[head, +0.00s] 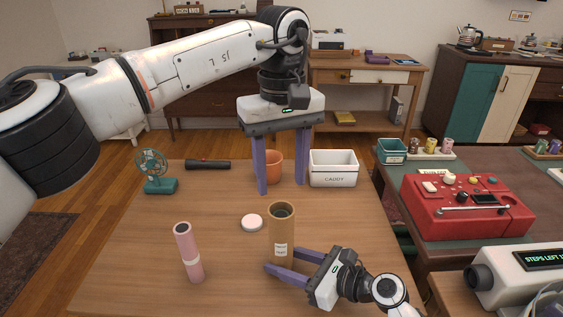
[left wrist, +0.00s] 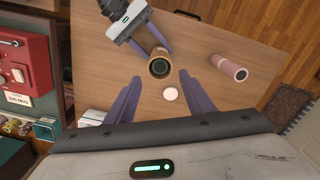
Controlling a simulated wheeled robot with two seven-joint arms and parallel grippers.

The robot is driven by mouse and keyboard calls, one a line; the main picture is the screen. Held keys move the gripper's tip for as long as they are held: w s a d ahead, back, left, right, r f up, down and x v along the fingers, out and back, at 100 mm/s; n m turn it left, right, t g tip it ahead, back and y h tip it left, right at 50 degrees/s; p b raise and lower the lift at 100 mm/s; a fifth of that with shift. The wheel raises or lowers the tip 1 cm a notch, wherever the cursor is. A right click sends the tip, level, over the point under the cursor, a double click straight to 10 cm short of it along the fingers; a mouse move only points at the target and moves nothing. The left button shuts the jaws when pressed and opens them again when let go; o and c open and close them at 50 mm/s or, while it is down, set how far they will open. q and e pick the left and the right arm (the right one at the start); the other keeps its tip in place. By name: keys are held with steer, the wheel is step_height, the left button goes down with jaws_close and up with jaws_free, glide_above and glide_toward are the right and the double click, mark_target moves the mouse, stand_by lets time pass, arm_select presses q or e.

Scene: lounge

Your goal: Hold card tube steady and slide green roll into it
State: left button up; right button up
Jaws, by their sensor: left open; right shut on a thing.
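The brown card tube (head: 281,235) stands upright on the wooden table, with a pale label and a dark open top. It also shows in the left wrist view (left wrist: 159,66). My right gripper (head: 268,262) is shut on its lower part. My left gripper (head: 282,190) is open and empty, fingers pointing down, above the table beyond the tube. A pink roll (head: 188,252) with a pale band stands to the left of the tube; it shows in the left wrist view (left wrist: 230,67) too. I see no green roll. The inside of the tube is too dark to tell.
A white round lid (head: 252,222) lies left of the tube. Behind are a terracotta pot (head: 273,167), a white caddy (head: 333,168), a black torch (head: 208,165) and a teal fan (head: 155,172). A red machine (head: 467,208) is on the table to the right.

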arm_select(q)
step_height(320, 180, up, 12)
stand_by(0.5)
stand_by(0.7)
arm_select(e)
steer(key=o, duration=0.9)
steer(key=shift+d, duration=0.1)
